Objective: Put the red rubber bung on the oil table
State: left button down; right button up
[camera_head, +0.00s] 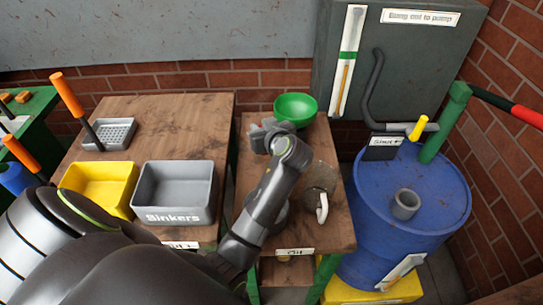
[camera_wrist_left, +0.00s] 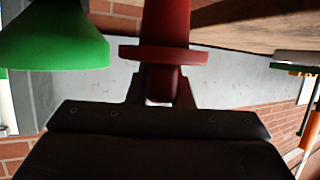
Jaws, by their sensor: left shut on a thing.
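The red rubber bung (camera_wrist_left: 165,52), with a wide flange, is held between the fingers of my left gripper (camera_wrist_left: 162,88) in the left wrist view. In the head view my left gripper (camera_head: 263,133) is over the back left part of the oil table (camera_head: 328,143), just in front of the green bowl (camera_head: 295,109). The bung is hidden by my gripper and arm there. The bowl also shows in the left wrist view (camera_wrist_left: 55,40), beside the bung. Whether the bung touches the table cannot be told. My right gripper is not in view.
A clear jug (camera_head: 321,180) with a pale handle stands on the oil table, right of my arm. To the left is a table with a grey Sinkers bin (camera_head: 175,190), a yellow bin (camera_head: 98,186) and a grey tray (camera_head: 110,134). A blue drum (camera_head: 410,195) stands right.

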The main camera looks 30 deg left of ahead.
pick_arm(q)
jog(key=shift+f, duration=2.85)
jog(key=c, duration=1.3)
grip_release()
jog(key=shift+r, duration=0.1)
